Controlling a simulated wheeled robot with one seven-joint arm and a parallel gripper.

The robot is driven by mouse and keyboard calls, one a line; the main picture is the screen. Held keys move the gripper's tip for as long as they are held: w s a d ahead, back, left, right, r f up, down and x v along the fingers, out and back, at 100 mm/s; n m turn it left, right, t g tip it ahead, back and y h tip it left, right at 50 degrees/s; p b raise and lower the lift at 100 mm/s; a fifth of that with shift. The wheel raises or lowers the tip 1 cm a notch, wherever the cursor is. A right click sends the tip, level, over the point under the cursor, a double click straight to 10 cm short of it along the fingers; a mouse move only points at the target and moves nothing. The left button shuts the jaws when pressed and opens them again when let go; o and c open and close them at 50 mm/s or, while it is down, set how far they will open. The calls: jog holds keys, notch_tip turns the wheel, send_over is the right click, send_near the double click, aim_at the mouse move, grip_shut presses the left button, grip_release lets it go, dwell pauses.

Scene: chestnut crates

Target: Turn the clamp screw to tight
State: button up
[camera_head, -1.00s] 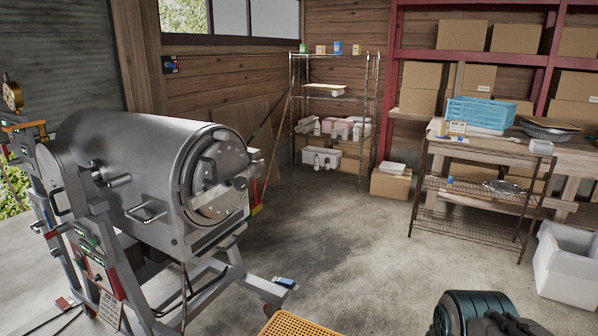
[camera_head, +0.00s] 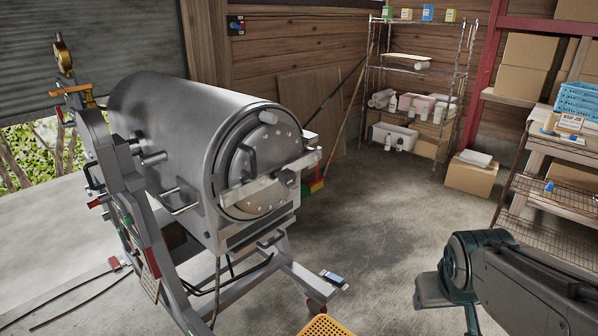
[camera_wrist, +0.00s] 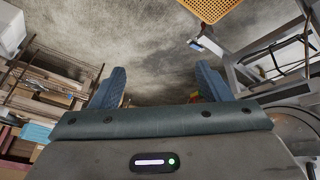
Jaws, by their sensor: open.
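A large steel drum machine (camera_head: 170,130) stands at the left of the head view on a grey frame. Its round door (camera_head: 262,170) faces right and forward, with a flat clamp bar (camera_head: 250,190) across it. The clamp screw (camera_head: 288,177) appears as a dark block with a small knob near the bar's right part; how tight it is cannot be told. My gripper (camera_wrist: 160,88) is open and empty in the wrist view, its two blue-grey fingers apart above bare floor. It is well away from the screw. In the head view my arm shows at the lower right; the fingertips are out of frame.
A yellow perforated crate (camera_head: 325,326) lies on the floor at the bottom edge. A frame foot (camera_head: 318,290) juts out towards my arm. Wire shelves (camera_head: 415,70) and a cardboard box (camera_head: 470,175) stand behind. The concrete floor (camera_head: 385,215) between is clear.

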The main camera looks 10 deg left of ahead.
jog(key=w+a+r+n+t, duration=0.1)
jog(key=w+a+n+t, duration=0.15)
jog(key=w, duration=0.85)
jog(key=n+t+y, duration=0.1)
jog(key=n+y, duration=1.6)
send_near(292, 180)
jog(key=shift+t, duration=0.25)
jog(key=p+x, duration=0.3)
jog(key=x, duration=0.8)
jog(key=shift+s+a+f, duration=0.1)
jog(key=shift+a, duration=0.15)
jog(key=c, duration=1)
